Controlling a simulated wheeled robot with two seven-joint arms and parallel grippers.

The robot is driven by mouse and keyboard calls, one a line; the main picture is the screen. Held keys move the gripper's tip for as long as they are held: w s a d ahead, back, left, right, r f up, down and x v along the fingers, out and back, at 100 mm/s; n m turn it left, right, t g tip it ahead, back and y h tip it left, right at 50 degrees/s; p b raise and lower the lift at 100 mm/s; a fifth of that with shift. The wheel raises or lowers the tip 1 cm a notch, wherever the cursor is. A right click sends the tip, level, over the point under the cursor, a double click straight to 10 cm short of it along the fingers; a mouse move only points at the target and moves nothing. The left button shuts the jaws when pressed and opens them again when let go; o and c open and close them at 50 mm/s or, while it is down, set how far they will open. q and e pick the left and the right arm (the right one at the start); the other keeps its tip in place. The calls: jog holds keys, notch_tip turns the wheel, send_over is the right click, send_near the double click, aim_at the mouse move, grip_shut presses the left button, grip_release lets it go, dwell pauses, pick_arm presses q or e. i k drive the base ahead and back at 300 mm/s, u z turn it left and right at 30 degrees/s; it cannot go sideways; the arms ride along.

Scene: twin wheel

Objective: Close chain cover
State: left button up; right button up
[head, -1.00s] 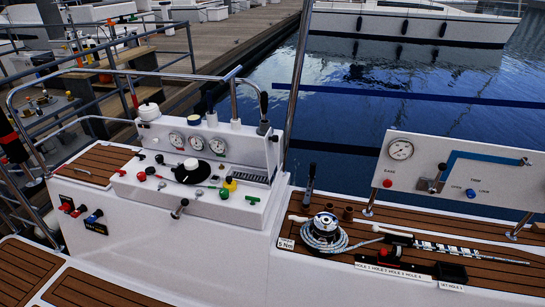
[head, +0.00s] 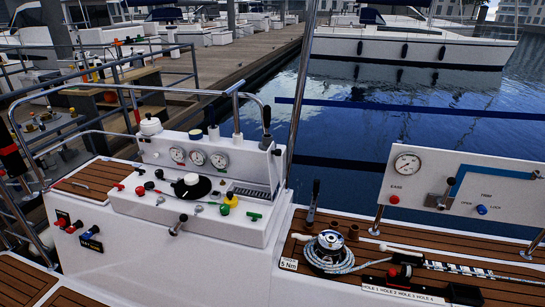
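Neither of my grippers is in view. Nothing is labelled as a chain cover, and I cannot tell for certain which part it is. A slatted brown wooden panel (head: 97,181) lies flat in the white top at the left end of the console (head: 190,250). A small bar-like fitting shows near its front edge. It looks level with the surface around it, but its edges are too small to judge.
The console carries gauges (head: 198,157), a black round dial (head: 192,187) and several coloured knobs. A winch (head: 329,245) with rope stands on the wooden deck at right. A white gauge panel (head: 460,185) stands behind. A metal rail (head: 100,92) runs along the left.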

aim_at(271, 153)
jog(key=u, duration=0.7)
jog(key=i, duration=1.25)
jog(key=z, duration=0.7)
